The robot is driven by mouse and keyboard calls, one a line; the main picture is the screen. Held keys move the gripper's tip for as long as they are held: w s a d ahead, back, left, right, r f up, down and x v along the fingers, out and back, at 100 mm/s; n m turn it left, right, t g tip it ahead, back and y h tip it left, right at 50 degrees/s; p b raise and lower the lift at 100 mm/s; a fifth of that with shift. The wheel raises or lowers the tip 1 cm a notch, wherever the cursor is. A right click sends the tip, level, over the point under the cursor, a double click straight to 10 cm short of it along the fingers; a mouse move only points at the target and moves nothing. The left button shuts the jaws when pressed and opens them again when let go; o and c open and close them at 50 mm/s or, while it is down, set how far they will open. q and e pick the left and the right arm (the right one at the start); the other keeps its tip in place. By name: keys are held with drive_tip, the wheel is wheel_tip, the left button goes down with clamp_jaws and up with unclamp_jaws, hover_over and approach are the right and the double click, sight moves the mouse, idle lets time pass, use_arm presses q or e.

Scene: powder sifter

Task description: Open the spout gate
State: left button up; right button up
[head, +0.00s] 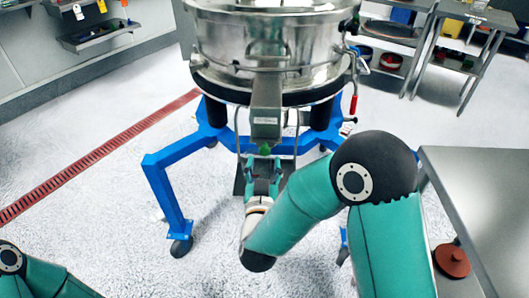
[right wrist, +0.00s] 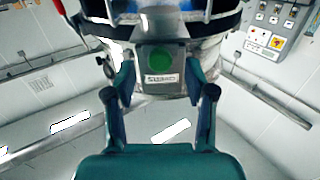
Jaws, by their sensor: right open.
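The powder sifter (head: 265,40) is a round steel drum on a blue wheeled frame. Its steel spout (head: 266,100) slopes down at the front, with a label near its lower end. A small green part (head: 265,150) shows at the spout's bottom. In the right wrist view, a round green piece (right wrist: 160,57) sits above the label on the spout's end. My right gripper (head: 263,166) is open just below the spout's end. In the right wrist view its fingers (right wrist: 160,80) stand on either side of the spout end; I cannot tell if they touch it. My left gripper is out of view.
A grey steel table (head: 480,190) stands close at the right, with a red round object (head: 452,261) below its edge. The blue frame (head: 165,185) spreads around the sifter's base. A red clamp handle (head: 353,104) hangs at the drum's right.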

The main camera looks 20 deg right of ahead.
sight(264, 154)
drive_tip(key=shift+x, duration=1.85)
clamp_jaws()
drive_tip(key=shift+s+a, duration=0.1)
